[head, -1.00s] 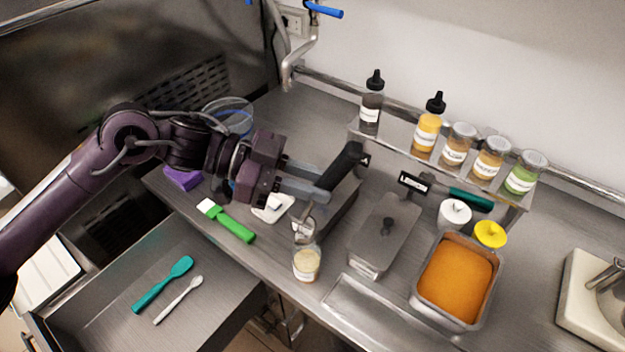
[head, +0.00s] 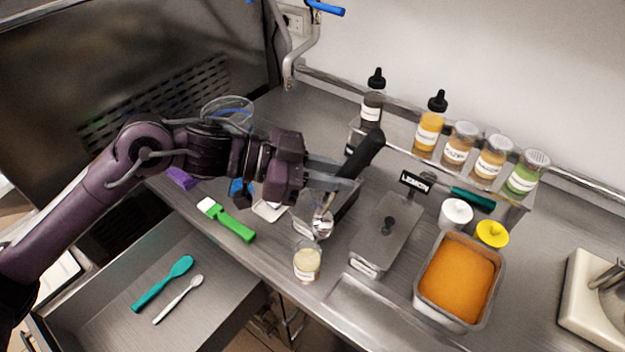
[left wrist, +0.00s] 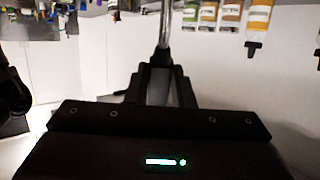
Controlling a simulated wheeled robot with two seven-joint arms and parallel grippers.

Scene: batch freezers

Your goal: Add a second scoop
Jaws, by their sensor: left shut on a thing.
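My left gripper (head: 335,180) is shut on an ice cream scoop with a thick black handle (head: 368,150), which tilts up to the right. In the left wrist view the gripper (left wrist: 160,85) has a metal shaft (left wrist: 165,28) standing beyond its fingers. The scoop's metal bowl (head: 322,226) hangs low, just above and right of a labelled cup (head: 307,264) holding pale contents. I cannot tell whether the bowl holds anything. An open metal pan (head: 345,214) lies behind the bowl, partly hidden by the gripper. My right gripper is out of view.
A lidded pan (head: 388,232) and an orange-filled pan (head: 459,280) stand right of the cup. Bottles and jars line the shelf (head: 512,206) behind. The open drawer holds a teal spatula (head: 163,284) and a white spoon (head: 178,299).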

